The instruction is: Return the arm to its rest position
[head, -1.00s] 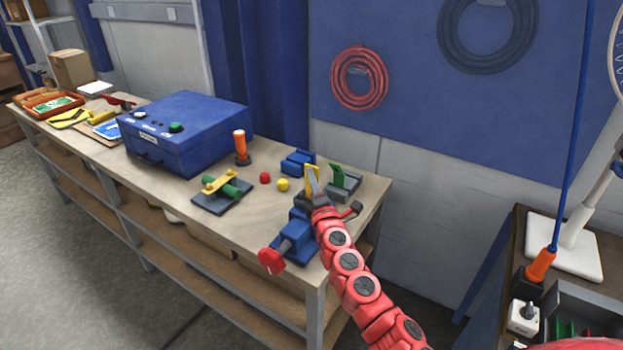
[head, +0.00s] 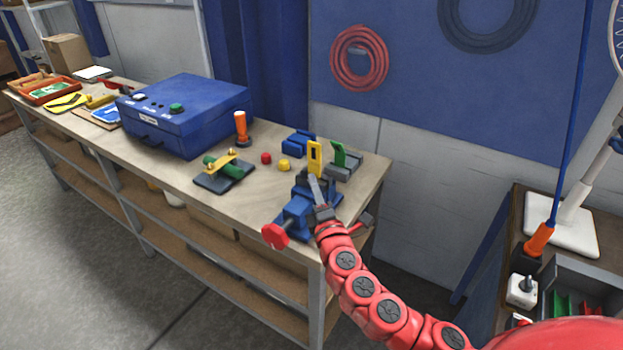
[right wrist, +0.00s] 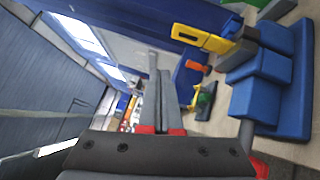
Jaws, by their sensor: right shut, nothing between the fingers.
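My red right arm comes in from the lower right of the head view. Its gripper (head: 314,182) is in front of the blue vise and is shut and empty. In the right wrist view the closed fingers (right wrist: 158,95) point away over the bench with nothing between them. The blue vise (head: 295,217) with a red knob sits at the near right end of the bench, partly hidden by the gripper. A yellow piece (head: 315,158) stands upright at the vise, and in the right wrist view this yellow piece (right wrist: 200,38) shows apart from the fingers. My left gripper is not in view.
The bench (head: 245,198) holds a blue box (head: 185,115), a green cylinder fixture (head: 222,168), an orange-handled tool (head: 241,128), red and yellow caps and a green piece in a grey holder (head: 342,162). A second table with a white lamp base (head: 560,232) stands right.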

